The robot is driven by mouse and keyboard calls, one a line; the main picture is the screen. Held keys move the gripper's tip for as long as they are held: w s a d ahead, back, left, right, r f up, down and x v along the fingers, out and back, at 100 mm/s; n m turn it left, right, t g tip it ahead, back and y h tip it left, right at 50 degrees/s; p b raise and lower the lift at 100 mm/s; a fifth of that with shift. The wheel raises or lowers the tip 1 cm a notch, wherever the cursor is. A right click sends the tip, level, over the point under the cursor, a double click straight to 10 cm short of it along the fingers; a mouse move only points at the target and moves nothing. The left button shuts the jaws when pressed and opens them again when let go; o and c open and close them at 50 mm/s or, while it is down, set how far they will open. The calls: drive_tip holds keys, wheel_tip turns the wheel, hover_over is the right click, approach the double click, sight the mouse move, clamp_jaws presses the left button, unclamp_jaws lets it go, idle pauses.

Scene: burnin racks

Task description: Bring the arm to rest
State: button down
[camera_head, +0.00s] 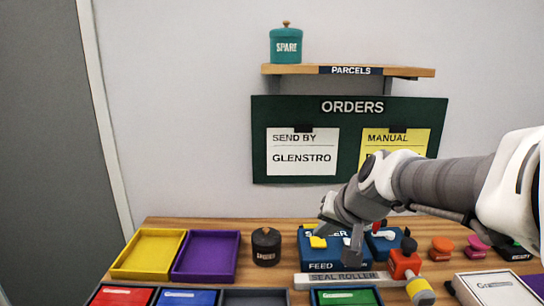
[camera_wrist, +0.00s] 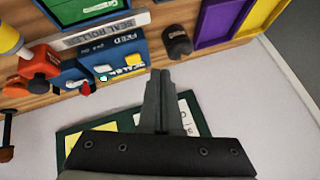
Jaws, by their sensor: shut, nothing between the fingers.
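My arm reaches in from the right in the head view. My gripper (camera_head: 352,250) hangs in front of a blue machine (camera_head: 318,262) marked FEED, close to its yellow part. In the wrist view my gripper (camera_wrist: 160,75) has its two fingers together with nothing between them. The blue machine (camera_wrist: 112,52) shows there to the left of the fingertips, apart from them. My forearm and wrist cover part of the yellow note and the right part of the machine in the head view.
A seal roller bar (camera_head: 344,280) lies before the machine. An orange-red tool (camera_head: 403,265) stands to its right. A dark lidded jar (camera_head: 267,246), a purple tray (camera_head: 207,257) and a yellow tray (camera_head: 149,254) are left. A green orders board (camera_head: 350,180) and a shelf (camera_head: 300,69) hang behind.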

drive_tip(key=s+d+f+n+g+h, duration=0.1)
drive_tip(key=s+d, duration=0.1)
drive_tip(key=s, duration=0.8)
drive_tip(key=s+d+f+n+g+h, duration=0.1)
drive_tip(key=s+d+n+h, duration=0.1)
drive_tip(key=s, duration=0.8)
wheel_tip(320, 180, up, 13)
drive_tip(key=p, duration=1.2)
drive_tip(key=shift+f+p, duration=0.2)
drive_tip(key=shift+p, duration=0.1)
